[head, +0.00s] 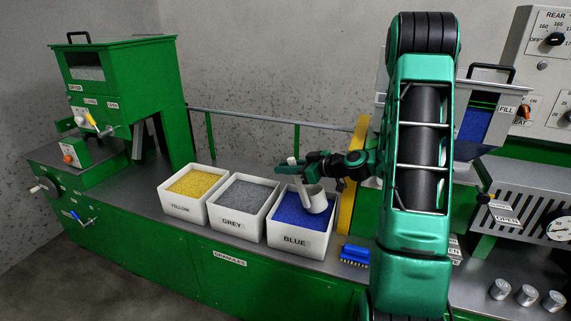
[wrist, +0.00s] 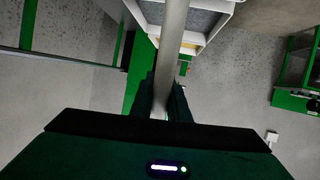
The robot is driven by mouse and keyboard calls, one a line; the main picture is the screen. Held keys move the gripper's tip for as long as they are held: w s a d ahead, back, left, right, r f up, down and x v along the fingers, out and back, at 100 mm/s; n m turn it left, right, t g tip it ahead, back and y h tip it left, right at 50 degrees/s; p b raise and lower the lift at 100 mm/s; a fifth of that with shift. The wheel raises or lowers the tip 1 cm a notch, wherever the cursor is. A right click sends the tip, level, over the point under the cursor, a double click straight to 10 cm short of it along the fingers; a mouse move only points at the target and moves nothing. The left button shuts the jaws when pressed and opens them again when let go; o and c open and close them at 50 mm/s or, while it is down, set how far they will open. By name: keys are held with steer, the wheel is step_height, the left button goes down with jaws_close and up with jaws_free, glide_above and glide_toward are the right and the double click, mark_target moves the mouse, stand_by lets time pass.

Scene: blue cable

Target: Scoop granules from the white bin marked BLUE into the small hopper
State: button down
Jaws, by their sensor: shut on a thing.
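The white bin marked BLUE (head: 292,243) stands at the right end of a row of bins and holds blue granules (head: 290,208). My gripper (head: 292,171) is above its back left part, shut on the light handle of a scoop (head: 314,200). The scoop's cup is down at the granules inside the bin. I cannot tell how deep it sits or what is in it. In the wrist view the handle (wrist: 172,50) runs between my fingers (wrist: 162,105). The small hopper (head: 474,118), by the FILL label at right, shows blue behind its window, partly hidden by my arm.
The GREY bin (head: 238,222) and YELLOW bin (head: 186,207) stand to the left on the counter. A blue brush (head: 354,256) lies right of the BLUE bin. A yellow-edged guard (head: 350,205) stands behind it. Metal cylinders (head: 526,294) stand at lower right.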

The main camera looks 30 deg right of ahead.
steer(key=w+a+f, duration=0.1)
steer(key=w+f, duration=0.1)
steer(key=f, duration=0.3)
steer(key=w+a+f, duration=0.2)
steer(key=f, duration=0.3)
steer(key=shift+w+a+g+h, duration=0.2)
steer(key=shift+a+g+h, duration=0.1)
steer(key=shift+g, duration=0.1)
stand_by(0.3)
steer(key=shift+d+r, duration=0.1)
steer(key=shift+d, duration=0.05)
stand_by(1.1)
steer(key=shift+s+d+r+m+t+y, duration=0.15)
steer(key=shift+s+d+r+t+y, duration=0.55)
steer(key=shift+r, duration=2.75)
steer(key=shift+s+d+r+m+t+y, duration=0.1)
steer(key=shift+s+d+r+t, duration=1.05)
steer(key=shift+r, duration=2.35)
steer(key=shift+s+d+r+m+t+y, duration=0.15)
steer(key=shift+s+d+r+t+y, duration=0.4)
steer(key=shift+s+r, duration=1.9)
steer(key=shift+w+d+r, duration=0.1)
steer(key=shift+w+r, duration=0.9)
steer(key=shift+w, duration=0.05)
